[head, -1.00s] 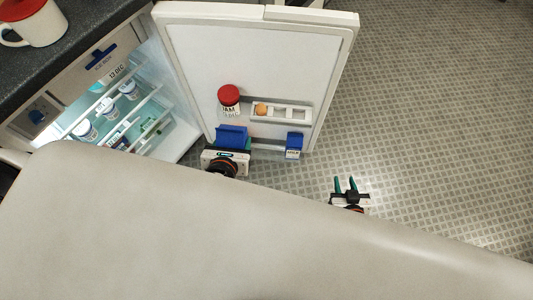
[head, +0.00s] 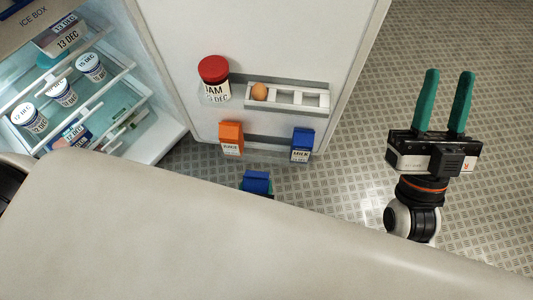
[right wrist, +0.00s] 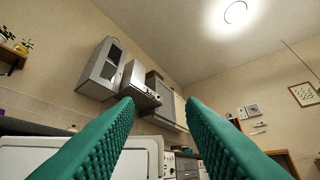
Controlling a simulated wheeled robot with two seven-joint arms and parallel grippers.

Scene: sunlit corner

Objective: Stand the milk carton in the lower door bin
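A blue-topped carton (head: 256,181) shows just above the edge of my pale body in the head view, apart from the door. My left gripper (head: 257,188) is shut on it, with slivers of green finger at its sides; the rest of the gripper and the carton's lower part are hidden. The lower door bin (head: 268,148) holds an orange carton (head: 231,138) at its left and a blue carton labelled MILK (head: 302,144) at its right, with a gap between them. My right gripper (head: 447,76) is open and empty, fingers up; its green fingers also show in the right wrist view (right wrist: 160,105).
A red-lidded jam jar (head: 214,80) and an egg holder (head: 287,97) with one egg (head: 260,92) sit on the upper door shelf. The open fridge (head: 165,135) with several jars is at left. Patterned floor (head: 350,130) is clear at right.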

